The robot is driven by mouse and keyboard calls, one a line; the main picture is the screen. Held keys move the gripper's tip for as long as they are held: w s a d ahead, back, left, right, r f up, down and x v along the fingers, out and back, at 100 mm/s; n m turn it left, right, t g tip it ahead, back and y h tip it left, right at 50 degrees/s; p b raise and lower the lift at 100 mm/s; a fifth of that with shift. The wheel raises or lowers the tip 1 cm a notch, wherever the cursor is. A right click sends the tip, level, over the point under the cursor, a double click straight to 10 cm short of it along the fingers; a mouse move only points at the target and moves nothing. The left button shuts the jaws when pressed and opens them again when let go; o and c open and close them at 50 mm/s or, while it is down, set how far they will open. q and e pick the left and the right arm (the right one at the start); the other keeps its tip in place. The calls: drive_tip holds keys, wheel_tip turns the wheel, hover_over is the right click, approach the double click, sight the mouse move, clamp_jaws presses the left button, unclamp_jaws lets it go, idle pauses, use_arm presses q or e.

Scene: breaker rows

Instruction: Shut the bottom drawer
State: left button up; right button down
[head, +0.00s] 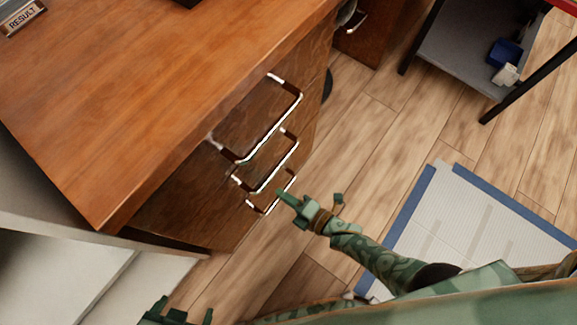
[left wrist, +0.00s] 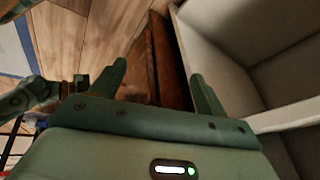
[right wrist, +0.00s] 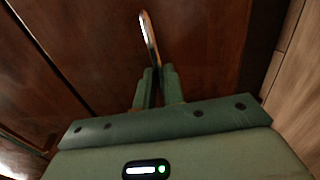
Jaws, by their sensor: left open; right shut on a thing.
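A brown wooden desk (head: 150,90) has a stack of drawers with metal handles on its front. The bottom drawer's handle (head: 287,184) is the lowest of the three. My right gripper (head: 281,194) is at this handle in the head view. In the right wrist view its fingers (right wrist: 160,72) are nearly together, shut on the near end of the handle (right wrist: 149,32) in front of a dark wood drawer face. How far the bottom drawer stands out is hard to tell. My left gripper (head: 182,312) is low at the left, open and empty between its fingers (left wrist: 160,80).
The top drawer handle (head: 288,100) and middle drawer handle (head: 285,160) are just above. A pale open shelf unit (left wrist: 215,40) is near my left gripper. A white mat with blue edges (head: 470,225) lies on the wooden floor, which is otherwise mostly clear. A grey shelf (head: 455,55) stands at upper right.

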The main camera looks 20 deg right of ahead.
drive_tip(key=shift+w, duration=0.25)
drive_tip(key=c, duration=1.7)
unclamp_jaws()
drive_tip(key=shift+o, duration=1)
drive_tip(key=shift+a, duration=0.1)
use_arm(q)
drive_tip(key=shift+a, duration=0.1)
use_arm(e)
drive_tip(key=shift+s, duration=0.1)
use_arm(q)
drive_tip(key=s+a+f+m+g+y+p, duration=0.1)
drive_tip(key=s+a+f+g+y+p, duration=0.1)
drive_tip(key=s+a+g+p, duration=0.1)
drive_tip(key=s+a+p, duration=0.1)
drive_tip(key=s+a, duration=0.1)
drive_tip(key=s, duration=0.1)
drive_tip(key=shift+a+f, duration=0.25)
use_arm(e)
drive_tip(key=v, duration=1.6)
drive_tip(key=shift+f, duration=0.1)
